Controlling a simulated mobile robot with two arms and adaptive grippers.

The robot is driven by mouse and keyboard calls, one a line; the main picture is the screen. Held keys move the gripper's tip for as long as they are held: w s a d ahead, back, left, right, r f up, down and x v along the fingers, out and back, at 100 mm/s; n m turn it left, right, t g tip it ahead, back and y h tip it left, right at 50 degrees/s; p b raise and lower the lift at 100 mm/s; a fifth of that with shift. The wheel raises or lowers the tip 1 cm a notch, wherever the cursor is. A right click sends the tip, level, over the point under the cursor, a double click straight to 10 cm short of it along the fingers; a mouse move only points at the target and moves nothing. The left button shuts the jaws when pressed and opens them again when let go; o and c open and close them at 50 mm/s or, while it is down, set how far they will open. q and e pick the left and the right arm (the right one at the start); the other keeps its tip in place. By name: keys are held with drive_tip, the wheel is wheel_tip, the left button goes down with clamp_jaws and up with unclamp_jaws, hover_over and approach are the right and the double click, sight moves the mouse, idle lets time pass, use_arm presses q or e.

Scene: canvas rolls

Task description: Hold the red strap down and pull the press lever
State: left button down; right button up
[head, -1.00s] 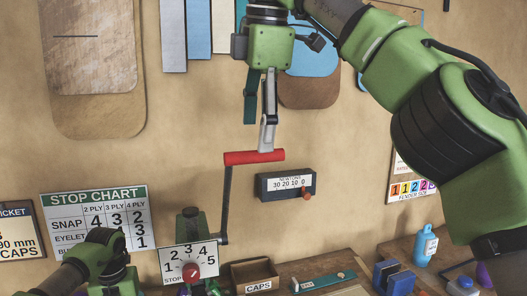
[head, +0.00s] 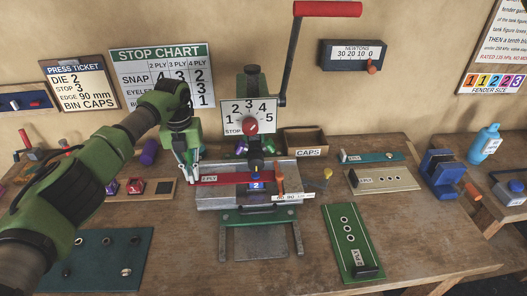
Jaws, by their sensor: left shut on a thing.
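The red strap (head: 235,178) lies flat across the metal bed of the press (head: 248,125), running under its head beside a blue die marked 2 (head: 256,185). My left gripper (head: 192,176) is shut on the strap's left end, by a small white ply label. The press lever (head: 292,62) rises from the right side of the press to a red handle (head: 328,9) at the top edge of the view. The dial (head: 250,126) has a red knob. My right gripper is out of view.
A CAPS box (head: 305,142) stands behind the press. A green board with snaps (head: 352,243) lies at front right, and a teal one (head: 105,256) at front left. A blue clamp (head: 441,174) and bottle (head: 484,143) stand right. Bare bench lies around the boards.

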use_arm(q)
drive_tip(key=c, duration=2.1)
unclamp_jaws()
wheel_tip(320, 180, up, 12)
